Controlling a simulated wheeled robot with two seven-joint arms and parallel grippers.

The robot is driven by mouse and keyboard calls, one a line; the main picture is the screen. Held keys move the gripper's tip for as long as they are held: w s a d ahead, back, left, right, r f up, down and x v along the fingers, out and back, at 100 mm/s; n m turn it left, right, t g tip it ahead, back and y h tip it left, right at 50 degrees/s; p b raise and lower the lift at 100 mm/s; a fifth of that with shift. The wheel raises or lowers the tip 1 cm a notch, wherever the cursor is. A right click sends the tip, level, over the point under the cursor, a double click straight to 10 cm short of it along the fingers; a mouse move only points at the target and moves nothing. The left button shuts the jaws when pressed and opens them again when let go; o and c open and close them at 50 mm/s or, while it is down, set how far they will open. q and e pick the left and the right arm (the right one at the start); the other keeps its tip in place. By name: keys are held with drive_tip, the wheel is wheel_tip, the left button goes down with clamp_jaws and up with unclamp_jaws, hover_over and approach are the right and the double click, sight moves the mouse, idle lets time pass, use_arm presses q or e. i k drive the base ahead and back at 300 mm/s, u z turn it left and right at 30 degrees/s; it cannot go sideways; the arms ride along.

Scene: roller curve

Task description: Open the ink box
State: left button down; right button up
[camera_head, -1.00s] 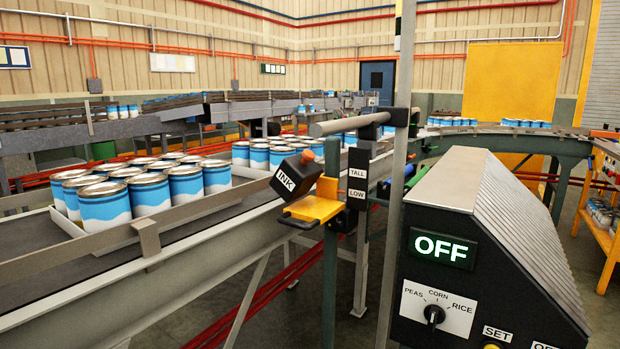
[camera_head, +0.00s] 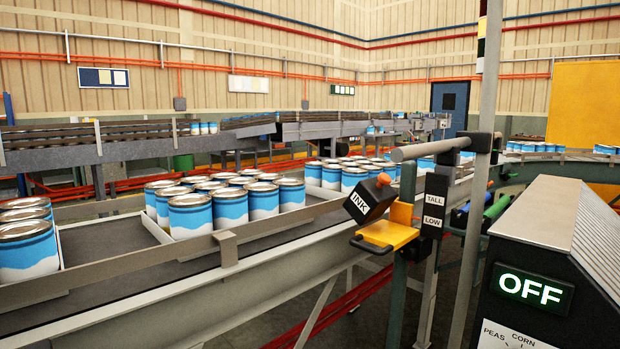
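The ink box (camera_head: 370,202) is a small black box with a white INK label and an orange-red knob (camera_head: 384,179) on top. It sits tilted on a yellow bracket (camera_head: 388,236) with a handle, mounted on a green post beside the conveyor. I cannot tell whether its lid is open or shut. Neither of my grippers shows in the head view.
The conveyor (camera_head: 190,318) carries trays of blue and white cans (camera_head: 190,214). A grey post with TALL and LOW labels (camera_head: 434,212) and a horizontal bar (camera_head: 432,149) stand just right of the ink box. A control console (camera_head: 545,215) reading OFF is at the right.

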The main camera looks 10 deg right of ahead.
sight(370, 199)
drive_tip(key=u, duration=2)
drive_tip(key=k, duration=1.45)
drive_tip(key=z, duration=1.5)
